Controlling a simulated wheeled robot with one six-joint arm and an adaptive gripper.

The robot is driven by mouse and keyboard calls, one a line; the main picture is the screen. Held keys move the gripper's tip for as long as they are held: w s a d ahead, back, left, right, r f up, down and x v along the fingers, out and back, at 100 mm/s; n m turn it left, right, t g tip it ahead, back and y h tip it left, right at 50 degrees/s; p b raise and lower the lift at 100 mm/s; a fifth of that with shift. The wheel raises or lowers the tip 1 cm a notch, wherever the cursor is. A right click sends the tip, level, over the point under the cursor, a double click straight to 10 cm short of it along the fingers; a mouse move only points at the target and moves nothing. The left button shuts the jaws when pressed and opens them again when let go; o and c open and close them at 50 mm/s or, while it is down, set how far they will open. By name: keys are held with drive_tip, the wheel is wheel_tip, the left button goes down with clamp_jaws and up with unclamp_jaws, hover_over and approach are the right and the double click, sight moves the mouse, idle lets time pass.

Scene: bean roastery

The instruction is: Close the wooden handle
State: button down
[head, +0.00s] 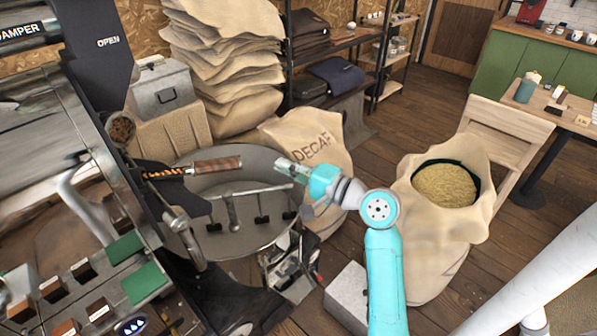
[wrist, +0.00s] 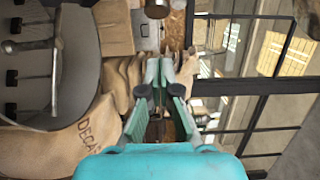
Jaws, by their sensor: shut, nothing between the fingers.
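The wooden handle (head: 205,166) sticks out to the right from the dark front of the roaster, above the round cooling tray (head: 262,226). It lies nearly level in the head view, with a metal shank at its left end. My gripper (head: 283,169) is to the right of the handle's free end, apart from it in the picture, and points left toward it. The gripper also shows in the wrist view (wrist: 159,68), shut and empty. A brown round end at the top edge there may be the handle; I cannot tell.
A DECAF sack (head: 312,143) stands behind my gripper, and an open sack of beans (head: 446,187) stands at right. Stacked sacks (head: 225,65) and a grey metal box (head: 160,88) are behind the handle. Stirring arms (head: 232,212) stand in the tray below.

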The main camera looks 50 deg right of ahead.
sight(206, 170)
drive_tip(key=w+a, duration=0.4)
drive_tip(key=w, duration=0.2)
drive_tip(key=shift+w+a, duration=0.1)
drive_tip(key=shift+a, duration=0.05)
drive_tip(key=w+a, duration=0.1)
drive_tip(key=a, duration=0.2)
drive_tip(key=w+a, duration=0.4)
drive_tip(key=a, duration=0.1)
drive_tip(key=shift+w+a, duration=0.25)
drive_tip(key=shift+a, duration=0.05)
drive_tip(key=shift+w+a, duration=0.25)
drive_tip(key=shift+a, duration=0.1)
drive_tip(key=shift+a+r, duration=0.1)
